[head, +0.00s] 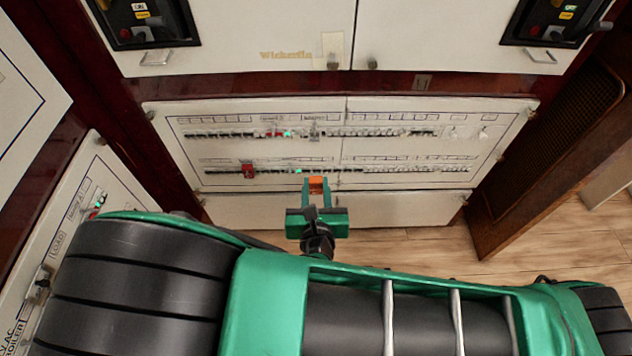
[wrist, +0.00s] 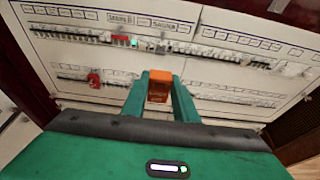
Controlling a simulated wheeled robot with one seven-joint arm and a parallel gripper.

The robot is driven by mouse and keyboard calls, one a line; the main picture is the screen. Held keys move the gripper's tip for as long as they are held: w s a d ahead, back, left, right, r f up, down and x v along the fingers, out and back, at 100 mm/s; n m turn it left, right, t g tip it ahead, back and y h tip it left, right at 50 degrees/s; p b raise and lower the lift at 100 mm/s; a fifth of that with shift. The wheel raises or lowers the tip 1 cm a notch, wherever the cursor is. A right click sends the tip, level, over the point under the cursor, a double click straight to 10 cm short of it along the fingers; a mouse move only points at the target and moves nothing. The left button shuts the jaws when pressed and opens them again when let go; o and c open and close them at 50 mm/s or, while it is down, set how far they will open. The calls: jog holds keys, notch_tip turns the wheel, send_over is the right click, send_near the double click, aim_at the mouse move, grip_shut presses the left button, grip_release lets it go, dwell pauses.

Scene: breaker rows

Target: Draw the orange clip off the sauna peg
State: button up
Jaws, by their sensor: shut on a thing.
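My gripper (head: 317,192) is shut on the orange clip (head: 316,184), in front of the lower part of the breaker panel. In the wrist view, the clip (wrist: 159,88) sits between the two green fingers (wrist: 160,97). A label reading SAUNA (wrist: 164,25) is on the panel's upper row. A small grey peg-like part (wrist: 160,48) is below that label and shows in the head view too (head: 314,131). The clip appears lower in both pictures than this part, with a visible gap between them. The clip's far side is hidden.
The white breaker panel (head: 400,150) has two rows of switches. A red part (head: 248,170) is on the lower row, and red and green parts (wrist: 121,41) are on the upper row. A dark wood post (head: 535,150) stands at right.

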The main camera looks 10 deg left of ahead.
aim_at(316, 189)
jog(key=shift+s+d, duration=0.25)
jog(key=shift+s, duration=1)
jog(key=shift+s+d, duration=0.2)
jog(key=shift+s, duration=1)
jog(key=shift+s, duration=0.1)
